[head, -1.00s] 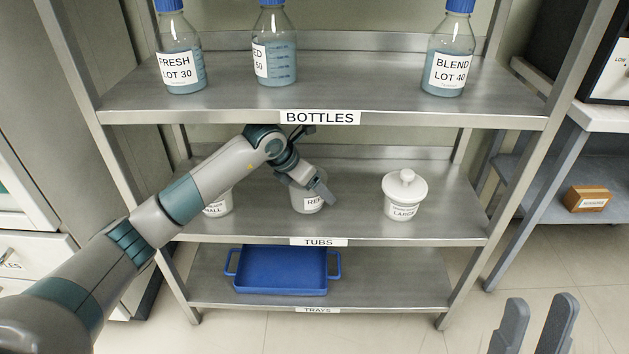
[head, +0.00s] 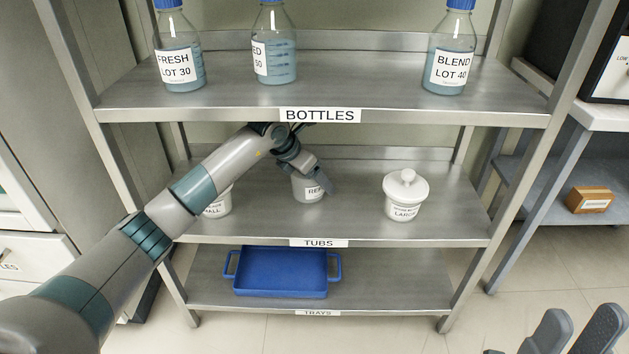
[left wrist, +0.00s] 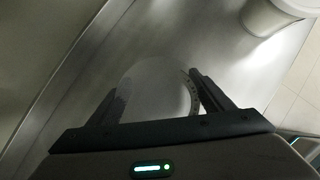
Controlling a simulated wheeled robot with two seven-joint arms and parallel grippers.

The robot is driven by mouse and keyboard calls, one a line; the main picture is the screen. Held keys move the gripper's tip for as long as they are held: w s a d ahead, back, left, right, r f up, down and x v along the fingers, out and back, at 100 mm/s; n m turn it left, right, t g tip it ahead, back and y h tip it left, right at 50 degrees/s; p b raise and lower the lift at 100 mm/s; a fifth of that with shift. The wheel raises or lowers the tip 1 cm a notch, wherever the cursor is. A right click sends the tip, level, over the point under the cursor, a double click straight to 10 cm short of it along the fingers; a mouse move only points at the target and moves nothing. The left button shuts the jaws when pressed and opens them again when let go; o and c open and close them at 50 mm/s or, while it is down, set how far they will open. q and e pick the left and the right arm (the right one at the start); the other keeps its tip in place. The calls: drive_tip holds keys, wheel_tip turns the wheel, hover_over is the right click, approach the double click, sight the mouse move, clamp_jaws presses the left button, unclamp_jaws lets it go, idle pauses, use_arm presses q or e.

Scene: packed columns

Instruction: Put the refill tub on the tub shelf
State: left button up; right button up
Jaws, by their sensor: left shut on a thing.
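The refill tub (head: 306,189), a pale tub whose label shows only its first letters, is between the small and large tubs at the shelf marked TUBS (head: 352,222). My left gripper (head: 322,182) is shut on it from above and hides part of it. In the left wrist view the pale tub (left wrist: 160,82) shows faintly between the two fingers (left wrist: 155,95). I cannot tell whether its base touches the shelf. My right gripper (head: 575,335) is at the bottom right, fingers apart and empty, away from the shelves.
A small tub (head: 217,204) stands left of the refill tub, partly behind my arm. A lidded large tub (head: 404,196) stands to the right. Bottles (head: 180,68) stand on the shelf above (head: 360,88). A blue tray (head: 282,272) lies below. Shelf space before the large tub is free.

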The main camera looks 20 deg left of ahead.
use_arm(q)
drive_tip(key=shift+f, duration=0.2)
drive_tip(key=shift+f, duration=0.1)
drive_tip(key=o, duration=1)
drive_tip(key=shift+o, duration=0.2)
